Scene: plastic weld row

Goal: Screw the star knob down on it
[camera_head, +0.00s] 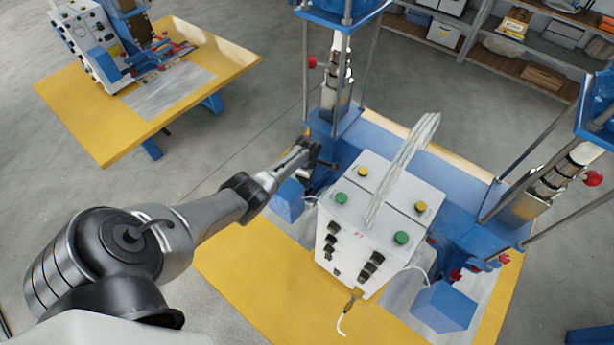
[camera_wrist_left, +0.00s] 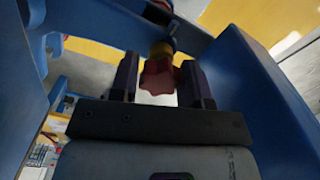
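The red star knob (camera_wrist_left: 158,76) sits at the end of a yellowish brass-coloured collar (camera_wrist_left: 161,48) under a blue clamp part in the left wrist view. In the head view my left gripper (camera_head: 318,156) reaches in beside the blue press frame, left of the white control box, and hides the knob there. My right gripper is in neither view.
The white control box (camera_head: 372,215) with green and yellow buttons stands right of my left gripper. Blue blocks (camera_head: 288,200) and upright rods crowd the station. Blue walls (camera_wrist_left: 262,95) flank the gripper closely. Another yellow table (camera_head: 90,125) stands at the left.

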